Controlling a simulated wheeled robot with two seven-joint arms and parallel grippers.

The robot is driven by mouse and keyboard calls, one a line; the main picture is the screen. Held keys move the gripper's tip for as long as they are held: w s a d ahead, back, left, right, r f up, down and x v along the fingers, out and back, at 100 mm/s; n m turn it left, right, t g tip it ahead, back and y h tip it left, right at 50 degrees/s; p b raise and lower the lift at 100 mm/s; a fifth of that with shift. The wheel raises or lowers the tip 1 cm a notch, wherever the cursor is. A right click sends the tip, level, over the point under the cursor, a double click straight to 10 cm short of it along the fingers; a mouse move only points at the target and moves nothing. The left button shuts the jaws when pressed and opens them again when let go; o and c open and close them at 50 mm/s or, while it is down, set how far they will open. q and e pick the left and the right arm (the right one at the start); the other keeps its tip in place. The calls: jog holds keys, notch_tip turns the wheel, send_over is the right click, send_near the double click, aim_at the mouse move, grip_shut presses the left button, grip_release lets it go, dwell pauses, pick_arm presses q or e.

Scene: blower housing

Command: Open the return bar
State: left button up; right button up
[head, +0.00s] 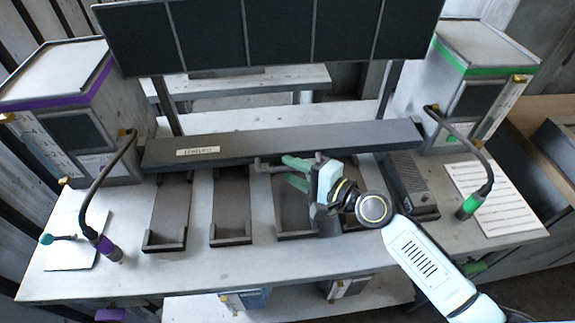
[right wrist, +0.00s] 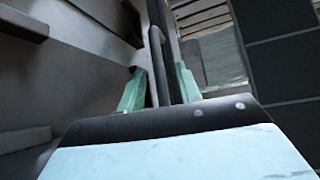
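The return bar (head: 350,141) is a long dark grey beam with a small pale label, lying across the back of the workbench. A grey handle (head: 264,163) sticks out from its front near the middle. In the right wrist view the handle is a thin upright rod (right wrist: 157,62). My right gripper (head: 297,173) is at the handle, its green fingers pointing left. In the right wrist view the gripper (right wrist: 160,90) has its fingers apart on either side of the rod, with a gap showing. Contact with the rod is not clear. My left gripper is not in view.
Several dark trays (head: 230,236) stand on the bench below the bar. A purple-banded box (head: 55,120) is at left and a green-banded box (head: 480,50) at right, each with a hose-fed tool in front. Dark panels (head: 270,35) hang above.

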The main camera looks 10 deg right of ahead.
jog(key=shift+x, duration=1.05)
grip_shut()
